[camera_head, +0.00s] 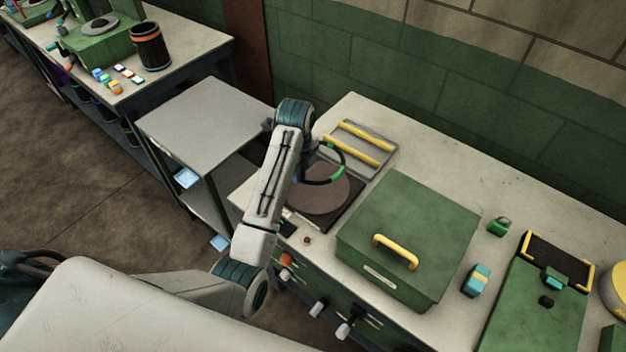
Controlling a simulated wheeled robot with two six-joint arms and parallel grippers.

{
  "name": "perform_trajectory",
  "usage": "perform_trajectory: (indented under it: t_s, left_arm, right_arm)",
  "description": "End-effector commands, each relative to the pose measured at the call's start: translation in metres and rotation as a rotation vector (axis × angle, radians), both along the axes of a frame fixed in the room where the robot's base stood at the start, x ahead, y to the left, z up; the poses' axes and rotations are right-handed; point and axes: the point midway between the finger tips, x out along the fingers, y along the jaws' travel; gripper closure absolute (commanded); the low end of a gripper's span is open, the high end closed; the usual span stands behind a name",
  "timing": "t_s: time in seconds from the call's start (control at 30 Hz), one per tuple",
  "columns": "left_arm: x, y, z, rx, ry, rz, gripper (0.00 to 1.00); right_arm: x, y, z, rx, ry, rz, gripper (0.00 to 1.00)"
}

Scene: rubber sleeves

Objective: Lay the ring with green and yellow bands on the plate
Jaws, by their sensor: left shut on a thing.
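The dark ring with green and yellow bands (341,161) is at my left gripper, over the far part of the round brown plate (322,197). My left gripper (314,149) is shut on the ring; its fingers are mostly hidden behind my arm. The ring's left part is hidden too. I cannot tell whether the ring touches the plate or hangs just above it. The plate sits on a dark square base on the worktop, its left edge covered by my arm. My right gripper is not in view.
A green lidded box (410,225) with a yellow handle stands right of the plate. A rack with yellow bars (355,147) lies behind it. A grey side table (205,125) stands to the left. Small green and blue blocks lie further right. Knobs line the bench front.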

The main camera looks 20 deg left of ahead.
Motion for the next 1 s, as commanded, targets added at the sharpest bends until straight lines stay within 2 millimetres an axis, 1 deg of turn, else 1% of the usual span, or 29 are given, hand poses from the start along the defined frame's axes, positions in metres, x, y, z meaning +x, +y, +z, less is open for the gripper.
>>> perform_trajectory:
  t_s: [0.03,0.17,0.23,0.27,0.33,0.47,0.7,0.8,1.0]
  left_arm:
    - [-0.001,0.000,-0.009,0.000,0.000,0.004,1.00]
    - [-0.001,0.000,-0.030,0.000,0.000,0.005,1.00]
    - [-0.002,0.000,-0.033,-0.001,0.004,0.004,1.00]
    - [-0.001,0.000,-0.038,0.000,0.004,0.004,1.00]
    - [-0.002,0.000,-0.049,0.000,0.003,0.004,1.00]
    - [-0.001,0.000,-0.061,-0.001,0.001,0.004,1.00]
    - [-0.001,-0.001,-0.092,-0.001,0.001,0.003,1.00]
    - [-0.001,-0.001,-0.098,-0.001,0.000,0.003,1.00]
    - [0.000,0.000,-0.098,-0.001,-0.001,0.003,1.00]
  right_arm:
    - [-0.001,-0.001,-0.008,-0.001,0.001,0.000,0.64]
    - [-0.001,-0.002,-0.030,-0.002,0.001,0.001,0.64]
    - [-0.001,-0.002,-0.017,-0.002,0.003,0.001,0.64]
    - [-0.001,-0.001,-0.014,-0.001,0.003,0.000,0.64]
    - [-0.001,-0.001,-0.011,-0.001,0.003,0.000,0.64]
    - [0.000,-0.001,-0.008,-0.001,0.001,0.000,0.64]
    - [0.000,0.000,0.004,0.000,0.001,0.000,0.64]
    - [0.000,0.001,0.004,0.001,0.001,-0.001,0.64]
    - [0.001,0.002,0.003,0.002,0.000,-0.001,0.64]
